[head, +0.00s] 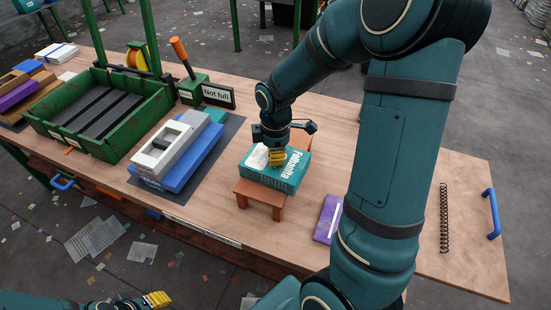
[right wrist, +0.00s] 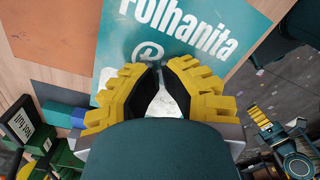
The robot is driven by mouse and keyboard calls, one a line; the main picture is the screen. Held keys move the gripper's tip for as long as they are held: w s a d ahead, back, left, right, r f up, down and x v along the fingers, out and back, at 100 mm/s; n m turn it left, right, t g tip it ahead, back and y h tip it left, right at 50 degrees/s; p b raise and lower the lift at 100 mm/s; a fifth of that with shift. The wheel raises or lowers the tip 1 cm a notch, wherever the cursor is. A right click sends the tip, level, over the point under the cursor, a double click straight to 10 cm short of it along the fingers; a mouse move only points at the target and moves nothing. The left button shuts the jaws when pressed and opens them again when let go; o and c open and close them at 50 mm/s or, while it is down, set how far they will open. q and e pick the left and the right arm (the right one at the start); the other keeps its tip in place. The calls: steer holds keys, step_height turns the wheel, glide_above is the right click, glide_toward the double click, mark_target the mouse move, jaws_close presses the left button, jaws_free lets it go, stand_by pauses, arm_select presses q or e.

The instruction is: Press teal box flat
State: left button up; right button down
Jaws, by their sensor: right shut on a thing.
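The teal box (head: 290,178) with white lettering lies on a small reddish-brown stand (head: 262,193) on the workbench. Its lettered face also shows in the right wrist view (right wrist: 150,22). My right gripper (head: 278,158) points down onto the top of the box, its yellow fingers shut on it. In the right wrist view the fingers (right wrist: 164,75) lean toward each other, with a whitish patch between them. What exactly they grip is partly hidden. My left gripper (head: 158,299) hangs low at the bottom left, away from the box; its opening is unclear.
A grey and blue stack (head: 185,150) lies on a dark mat left of the stand. A green crate (head: 85,130) and a "Not full" sign (head: 218,95) stand farther left. A purple box (head: 327,220) lies right of the stand, near my right arm. A spring (head: 444,217) lies at the right.

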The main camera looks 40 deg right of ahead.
steer(key=shift+f, duration=0.3)
steer(key=shift+f, duration=0.3)
steer(key=shift+s+f+b, duration=0.1)
steer(key=shift+f+b, duration=0.2)
steer(key=shift+f, duration=0.25)
